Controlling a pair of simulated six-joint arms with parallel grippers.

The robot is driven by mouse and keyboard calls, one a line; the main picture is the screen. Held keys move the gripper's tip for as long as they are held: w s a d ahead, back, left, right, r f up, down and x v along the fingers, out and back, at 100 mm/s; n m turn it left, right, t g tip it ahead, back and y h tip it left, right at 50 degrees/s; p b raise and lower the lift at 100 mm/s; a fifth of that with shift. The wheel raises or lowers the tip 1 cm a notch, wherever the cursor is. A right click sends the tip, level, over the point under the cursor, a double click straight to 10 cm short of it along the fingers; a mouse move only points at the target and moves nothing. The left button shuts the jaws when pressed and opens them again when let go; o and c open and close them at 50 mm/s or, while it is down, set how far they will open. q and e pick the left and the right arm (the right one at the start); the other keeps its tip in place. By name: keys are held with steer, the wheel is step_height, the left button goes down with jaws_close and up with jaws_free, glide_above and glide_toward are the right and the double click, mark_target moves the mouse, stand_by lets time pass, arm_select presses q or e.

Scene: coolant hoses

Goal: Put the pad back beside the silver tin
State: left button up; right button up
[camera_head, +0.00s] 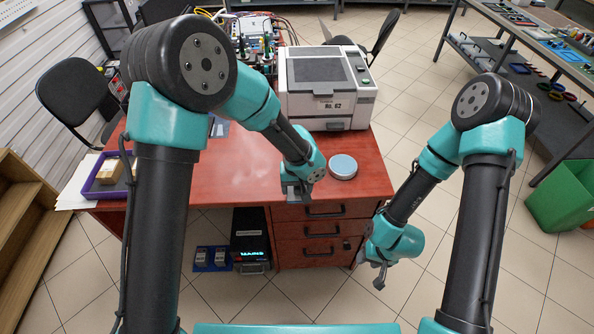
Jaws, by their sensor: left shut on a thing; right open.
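The silver tin (343,166) is a round, low tin with a pale blue-grey top, standing on the red desk near its front right part. My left gripper (297,196) points down at the desk's front edge, just left of the tin and apart from it. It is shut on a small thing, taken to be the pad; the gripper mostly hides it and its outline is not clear. My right gripper (377,277) is open and empty, low in front of the desk's right side, over the floor.
The red desk (240,175) has a white boxy machine (330,88) at the back right. A purple tray (107,177) with boxes stands at the left. My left arm hides part of the desk. The desk left of my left gripper is largely clear.

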arm_select(q)
steer(key=w, duration=0.6)
steer(key=w+f, duration=0.1)
steer(key=w, duration=0.2)
steer(key=shift+w, duration=0.4)
steer(key=shift+w, duration=0.3)
steer(key=shift+f, duration=1.75)
steer(key=shift+f, duration=0.1)
steer(key=o, duration=1)
